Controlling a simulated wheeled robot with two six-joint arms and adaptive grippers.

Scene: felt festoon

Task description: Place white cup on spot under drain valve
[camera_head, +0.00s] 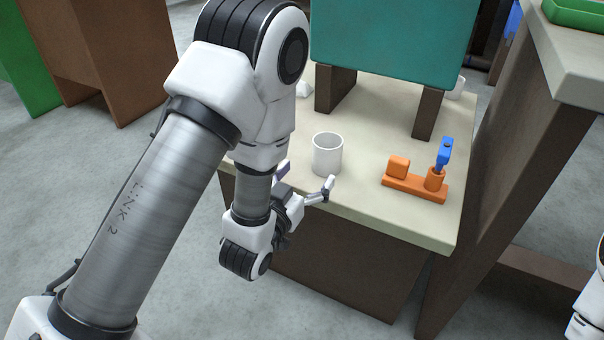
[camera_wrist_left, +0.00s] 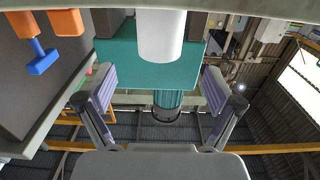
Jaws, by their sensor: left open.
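The white cup (camera_head: 328,155) stands upright on the cream table near its front edge. My left gripper (camera_head: 306,180) is low at the table's front edge, open, with its fingers pointing toward the cup. In the left wrist view, the cup (camera_wrist_left: 161,36) shows between and beyond the spread fingers (camera_wrist_left: 154,82), and nothing is gripped. A teal tank (camera_head: 395,40) stands on dark legs behind the cup. I cannot make out a drain valve or a marked spot beneath it. My right gripper is out of view.
An orange block holder (camera_head: 413,187) with a blue-handled piece (camera_head: 444,153) stands right of the cup. A small white object (camera_head: 304,89) is by the tank's left leg. A taller counter (camera_head: 575,60) is at the right. The tabletop between cup and holder is clear.

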